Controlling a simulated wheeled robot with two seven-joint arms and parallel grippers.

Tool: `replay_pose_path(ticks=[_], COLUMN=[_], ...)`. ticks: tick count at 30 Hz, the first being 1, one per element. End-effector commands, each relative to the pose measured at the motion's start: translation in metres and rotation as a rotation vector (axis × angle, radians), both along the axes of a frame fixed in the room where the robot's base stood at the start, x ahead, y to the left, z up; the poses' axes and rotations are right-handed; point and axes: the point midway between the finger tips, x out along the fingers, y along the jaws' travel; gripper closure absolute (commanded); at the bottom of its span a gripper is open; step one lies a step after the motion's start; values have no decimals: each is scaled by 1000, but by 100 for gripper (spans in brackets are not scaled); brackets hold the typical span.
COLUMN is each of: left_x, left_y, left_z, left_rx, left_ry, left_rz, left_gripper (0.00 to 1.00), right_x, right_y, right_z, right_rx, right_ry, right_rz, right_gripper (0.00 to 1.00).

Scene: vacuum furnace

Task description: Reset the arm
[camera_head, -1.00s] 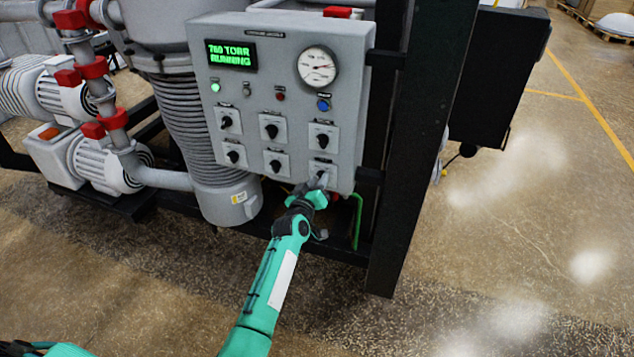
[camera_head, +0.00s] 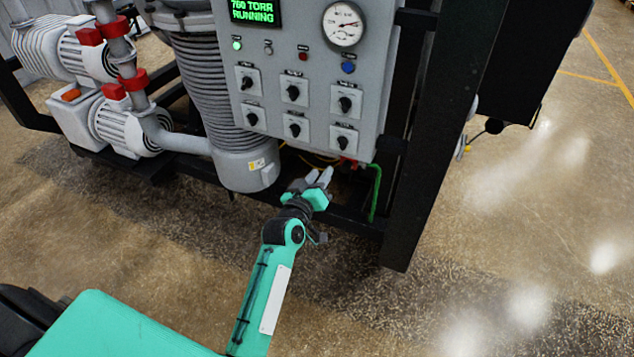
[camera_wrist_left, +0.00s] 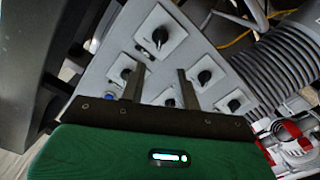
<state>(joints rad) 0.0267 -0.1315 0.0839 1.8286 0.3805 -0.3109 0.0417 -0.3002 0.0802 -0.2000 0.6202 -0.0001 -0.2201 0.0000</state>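My left gripper (camera_head: 318,178) is in front of and just below the lower edge of the grey control panel (camera_head: 375,110), touching nothing that I can see. In the left wrist view its two fingers (camera_wrist_left: 160,85) stand apart with nothing between them, so it is open. The left arm reaches up from the bottom of the head view. The panel carries several black rotary knobs; the lower right knob (camera_head: 343,142) is above and right of the fingertips. Knobs also show beyond the fingers in the left wrist view (camera_wrist_left: 160,37). My right gripper is not in view.
A green display (camera_head: 253,11) reads 760 TORR RUNNING, beside a round gauge (camera_head: 342,25). A black frame post (camera_head: 430,140) stands right of the panel. A ribbed grey column (camera_head: 205,90) and pumps (camera_head: 125,128) are left. Open floor (camera_head: 500,270) lies in front and right.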

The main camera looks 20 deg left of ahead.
Motion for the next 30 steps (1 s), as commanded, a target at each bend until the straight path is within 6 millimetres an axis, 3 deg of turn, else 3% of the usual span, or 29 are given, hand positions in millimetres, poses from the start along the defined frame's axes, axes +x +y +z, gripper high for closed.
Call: replay_pose_path(ticks=[6, 19, 22, 26, 30], left_x=[-12, -12, -12, -14, -31], left_y=[0, 0, -1, -9, -23], left_z=[0, 0, -8, -57, -154], left_rx=[0, 0, 5, 34, 99], left_ry=[0, 0, 15, 100, 266], left_rz=[0, 0, -3, -21, -61], left_gripper=[68, 68, 68, 68, 68], right_x=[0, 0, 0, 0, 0], right_y=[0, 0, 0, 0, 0], right_z=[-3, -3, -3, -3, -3], right_rx=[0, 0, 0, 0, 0], right_ry=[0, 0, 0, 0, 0], right_rz=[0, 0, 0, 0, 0], right_gripper=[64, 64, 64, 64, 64])
